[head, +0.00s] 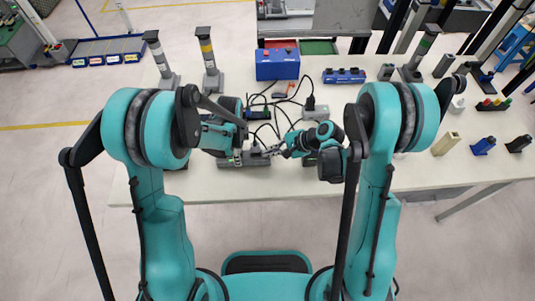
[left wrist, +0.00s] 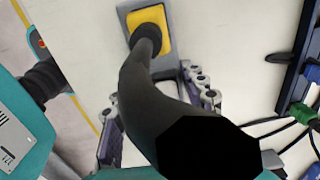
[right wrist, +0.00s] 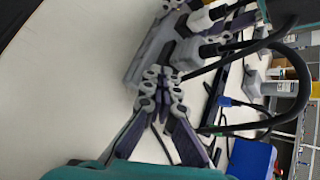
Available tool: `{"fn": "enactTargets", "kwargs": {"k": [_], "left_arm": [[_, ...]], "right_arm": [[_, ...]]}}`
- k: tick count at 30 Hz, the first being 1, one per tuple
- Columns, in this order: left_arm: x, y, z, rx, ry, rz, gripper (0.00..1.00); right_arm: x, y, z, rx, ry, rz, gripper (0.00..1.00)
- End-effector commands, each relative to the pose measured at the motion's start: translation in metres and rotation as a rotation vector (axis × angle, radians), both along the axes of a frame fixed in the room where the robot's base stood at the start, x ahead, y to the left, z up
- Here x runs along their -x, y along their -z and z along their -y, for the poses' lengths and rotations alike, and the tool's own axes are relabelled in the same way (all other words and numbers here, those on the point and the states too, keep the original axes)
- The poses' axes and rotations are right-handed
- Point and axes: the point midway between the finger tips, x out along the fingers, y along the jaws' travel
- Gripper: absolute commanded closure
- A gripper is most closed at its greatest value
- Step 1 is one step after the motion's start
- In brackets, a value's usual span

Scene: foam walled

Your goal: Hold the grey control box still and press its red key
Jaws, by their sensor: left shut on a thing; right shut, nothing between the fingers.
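The grey control box (right wrist: 148,55) lies near the table's front edge, and its long grey side shows in the right wrist view. In the head view it (head: 256,160) is partly covered by my grippers. My left gripper (head: 239,158) is at its left part and shut on it; a black hose hides most of this grip in the left wrist view. My right gripper (head: 268,152) comes in from the right, next to the box. Its fingertips (right wrist: 160,90) are together and empty, close beside the box. I cannot make out the red key.
Black cables lie loose behind the grippers. A blue box (head: 277,65) and a blue connector strip (head: 344,76) stand farther back. Grey posts (head: 208,60) stand at the back left. Small blocks (head: 446,143) lie on the right. The table's left front is clear.

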Motion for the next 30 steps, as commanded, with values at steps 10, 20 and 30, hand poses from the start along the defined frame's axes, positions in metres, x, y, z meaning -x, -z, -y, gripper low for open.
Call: {"fn": "enactTargets", "kwargs": {"k": [10,20,30], "left_arm": [[0.0,0.0,0.0,0.0,0.0,0.0,0.94],[0.0,0.0,0.0,0.0,0.0,0.0,0.94],[0.0,0.0,0.0,0.0,0.0,0.0,0.94]], "right_arm": [[0.0,-0.006,0.0,0.001,0.001,0.0,1.0],[0.0,-0.018,0.0,0.0,0.0,0.0,1.0],[0.0,-0.026,0.0,0.0,0.0,0.0,1.0]]}}
